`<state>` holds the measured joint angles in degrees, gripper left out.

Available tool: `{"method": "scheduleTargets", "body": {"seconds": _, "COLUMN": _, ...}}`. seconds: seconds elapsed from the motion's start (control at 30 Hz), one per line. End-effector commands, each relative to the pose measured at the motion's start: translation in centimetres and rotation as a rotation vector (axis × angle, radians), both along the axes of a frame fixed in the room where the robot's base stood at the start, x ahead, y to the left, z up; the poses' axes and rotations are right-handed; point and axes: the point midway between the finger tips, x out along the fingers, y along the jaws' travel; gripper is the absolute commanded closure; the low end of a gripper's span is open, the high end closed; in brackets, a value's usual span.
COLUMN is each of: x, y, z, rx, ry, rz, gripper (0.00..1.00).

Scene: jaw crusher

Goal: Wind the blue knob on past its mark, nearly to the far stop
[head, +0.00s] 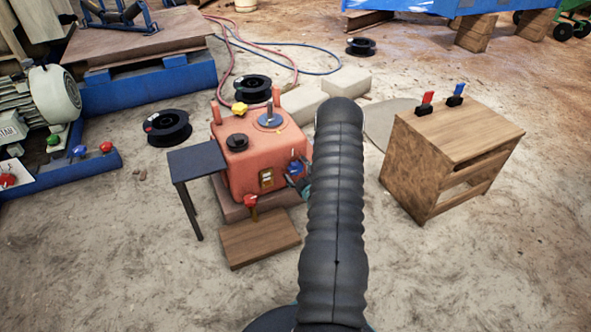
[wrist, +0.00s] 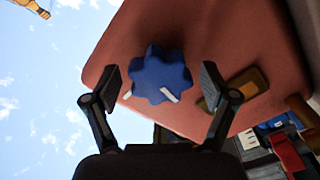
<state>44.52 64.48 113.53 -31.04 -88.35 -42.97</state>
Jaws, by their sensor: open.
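The blue knob (wrist: 160,72) is lobed and sits on a face of the red machine (wrist: 215,45). A white line on the knob lies toward its lower right edge in the wrist view. A short white mark (wrist: 127,95) shows by the knob's lower left edge. My gripper (wrist: 162,84) is open, with one finger on each side of the knob and a small gap showing at both sides. In the head view the blue knob (head: 295,168) is on the right side of the red machine (head: 245,165), and my arm hides most of my gripper.
A dark stand (head: 196,160) is at left, a wooden crate (head: 465,135) at right.

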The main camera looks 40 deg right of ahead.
Motion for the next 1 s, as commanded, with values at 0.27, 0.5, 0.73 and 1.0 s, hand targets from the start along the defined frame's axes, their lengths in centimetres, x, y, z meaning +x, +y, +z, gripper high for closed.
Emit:
{"method": "scheduleTargets", "body": {"seconds": 0.27, "x": 0.50, "y": -0.10, "z": -0.03, "rx": 0.000, "ry": 0.001, "rz": 0.000, "gripper": 0.16}}
{"method": "scheduleTargets", "body": {"seconds": 0.5, "x": 0.48, "y": -0.11, "z": -0.02, "rx": 0.000, "ry": 0.001, "rz": 0.000, "gripper": 0.51}}
{"method": "scheduleTargets", "body": {"seconds": 0.73, "x": 0.48, "y": -0.11, "z": -0.02, "rx": 0.001, "ry": 0.001, "rz": 0.000, "gripper": 0.76}}
{"method": "scheduleTargets", "body": {"seconds": 1.0, "x": 0.48, "y": -0.11, "z": 0.00, "rx": 0.052, "ry": -0.011, "rz": 0.000, "gripper": 0.76}}
